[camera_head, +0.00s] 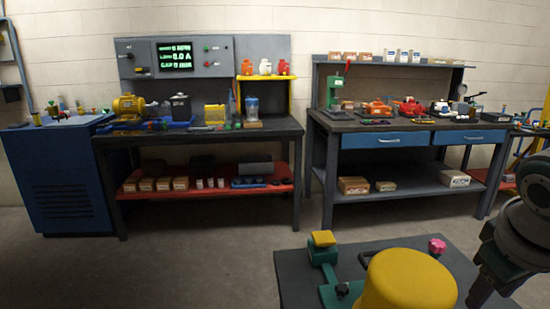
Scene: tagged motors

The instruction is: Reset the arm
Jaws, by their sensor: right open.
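My right arm comes in at the lower right edge. Its dark gripper (492,287) hangs at the right end of a dark grey near table (400,244), to the right of a large yellow round-topped thing (410,280). The gripper is open, with nothing seen between its fingers. My left gripper is not in view.
On the near table a green fixture with a yellow block (323,239) and a pink knob (437,246) stand close to the yellow thing. Two loaded workbenches (200,136) (410,126) and a blue cabinet (60,175) line the wall. Bare floor (190,260) lies left of the table.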

